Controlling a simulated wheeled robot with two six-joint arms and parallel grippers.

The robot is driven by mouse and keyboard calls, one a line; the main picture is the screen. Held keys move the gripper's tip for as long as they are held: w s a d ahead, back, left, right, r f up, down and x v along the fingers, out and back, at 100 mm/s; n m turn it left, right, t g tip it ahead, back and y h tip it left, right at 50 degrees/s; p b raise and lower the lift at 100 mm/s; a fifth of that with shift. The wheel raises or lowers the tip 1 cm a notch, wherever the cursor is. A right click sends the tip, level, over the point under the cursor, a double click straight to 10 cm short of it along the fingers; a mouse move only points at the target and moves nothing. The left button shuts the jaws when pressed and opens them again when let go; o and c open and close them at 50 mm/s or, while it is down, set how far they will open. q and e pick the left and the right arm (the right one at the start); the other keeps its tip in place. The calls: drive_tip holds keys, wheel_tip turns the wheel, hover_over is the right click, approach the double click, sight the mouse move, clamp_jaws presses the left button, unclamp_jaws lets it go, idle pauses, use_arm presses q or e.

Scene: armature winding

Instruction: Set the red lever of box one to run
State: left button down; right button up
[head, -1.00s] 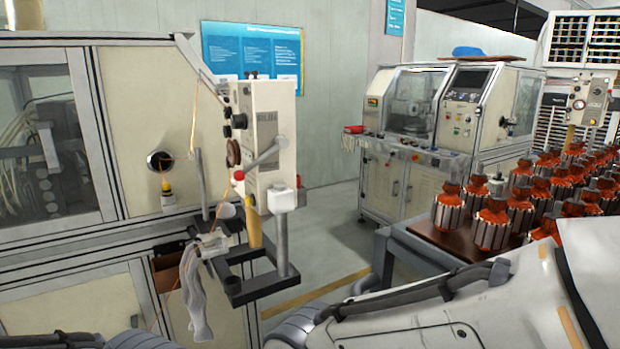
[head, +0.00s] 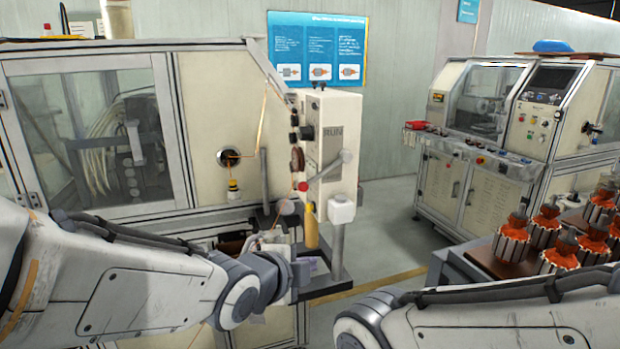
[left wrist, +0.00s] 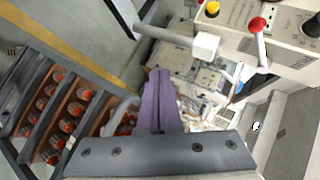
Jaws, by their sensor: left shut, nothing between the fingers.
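The control box (head: 335,125) is a pale upright box with the word RUN on its face, standing on a grey post. Its lever (head: 325,171) is a grey rod that slants down and left from its pivot to a red knob (head: 303,186), below the RUN marking. The red knob (left wrist: 257,24) also shows at the top right of the left wrist view. My left gripper (head: 316,266) is below the box, partly hidden by my wrist. In the left wrist view its purple fingers (left wrist: 160,85) are together and empty, apart from the lever. My right gripper is out of view.
A white block (head: 341,209) on the grey post and a yellow handle (head: 311,228) are just above my left gripper. The winding machine (head: 210,190) stands behind. Several orange armatures (head: 545,226) are on a table at the right.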

sight(325, 171)
use_arm(q)
drive_tip(key=w+r+m+t+h+p, duration=0.1)
drive_tip(key=w+r+m+t, duration=0.2)
drive_tip(key=r, duration=0.5)
drive_tip(key=shift+w+r+m+h, duration=0.4)
drive_tip(key=shift+w+m, duration=0.15)
drive_tip(key=shift+m, duration=0.45)
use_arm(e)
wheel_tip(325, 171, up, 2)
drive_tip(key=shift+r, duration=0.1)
use_arm(q)
drive_tip(key=shift+d, duration=0.1)
drive_tip(key=p+x, duration=0.4)
drive_tip(key=x, duration=0.6)
drive_tip(key=a+p, duration=0.1)
drive_tip(key=a, duration=0.1)
drive_tip(key=a+p, duration=0.1)
drive_tip(key=a, duration=0.1)
drive_tip(key=shift+w+r+p, duration=0.3)
drive_tip(key=shift+w+r, duration=0.05)
drive_tip(key=shift+r, duration=0.05)
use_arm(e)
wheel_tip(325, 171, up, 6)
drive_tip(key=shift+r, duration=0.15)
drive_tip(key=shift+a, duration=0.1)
